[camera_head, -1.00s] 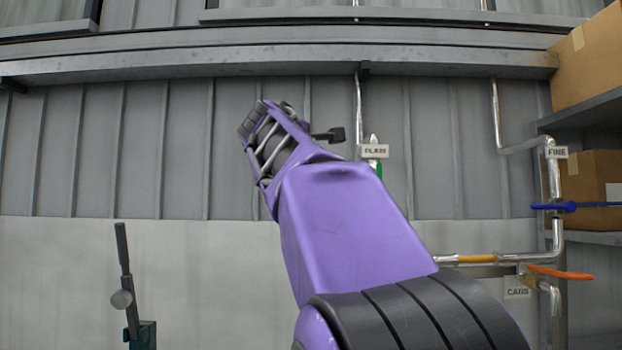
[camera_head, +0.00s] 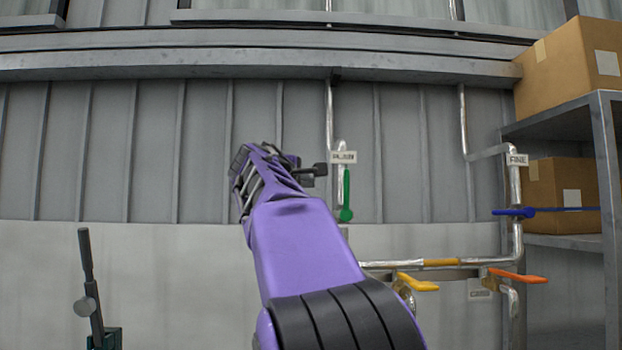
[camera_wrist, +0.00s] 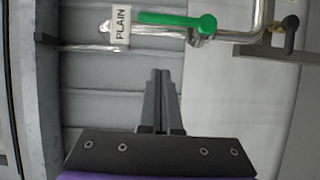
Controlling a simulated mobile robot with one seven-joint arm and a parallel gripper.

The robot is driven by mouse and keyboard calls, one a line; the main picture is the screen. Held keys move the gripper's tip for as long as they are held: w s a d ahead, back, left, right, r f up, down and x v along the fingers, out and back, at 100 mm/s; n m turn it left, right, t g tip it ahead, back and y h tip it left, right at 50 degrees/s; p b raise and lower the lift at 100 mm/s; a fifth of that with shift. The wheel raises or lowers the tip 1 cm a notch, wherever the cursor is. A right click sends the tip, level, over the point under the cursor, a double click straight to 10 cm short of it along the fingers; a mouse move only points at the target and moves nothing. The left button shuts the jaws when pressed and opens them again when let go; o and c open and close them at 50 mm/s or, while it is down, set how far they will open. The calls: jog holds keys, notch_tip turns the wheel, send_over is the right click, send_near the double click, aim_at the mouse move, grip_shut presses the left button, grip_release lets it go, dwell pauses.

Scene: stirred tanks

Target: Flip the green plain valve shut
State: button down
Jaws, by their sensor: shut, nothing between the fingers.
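The green valve handle (camera_head: 346,192) stands upright along its silver pipe, just under the PLAIN label (camera_head: 343,157). Its round hub (camera_head: 345,214) is at the lower end. In the wrist view the green handle (camera_wrist: 172,19) lies lengthwise along the pipe near the top, with the PLAIN label (camera_wrist: 121,24) beside its free end. My gripper (camera_head: 321,169) is shut and empty, a little left of the handle in the head view. In the wrist view my gripper's closed fingertips (camera_wrist: 160,74) point toward the handle, with a visible gap between them.
A blue handle (camera_head: 514,212) sits on the FINE pipe at right. Yellow (camera_head: 418,283) and orange (camera_head: 518,276) handles are lower down. A shelf with cardboard boxes (camera_head: 565,60) stands at far right. A dark upright lever (camera_head: 86,262) is at lower left.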

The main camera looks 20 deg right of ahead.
aim_at(346, 191)
jog(key=w+d+p, duration=0.1)
jog(key=w+d, duration=0.2)
jog(key=d, duration=0.5)
jog(key=shift+w+p, duration=0.2)
jog(key=shift+p, duration=0.2)
jog(key=shift+d, duration=0.15)
jog(key=shift+d+m, duration=0.1)
jog(key=shift+m, duration=0.2)
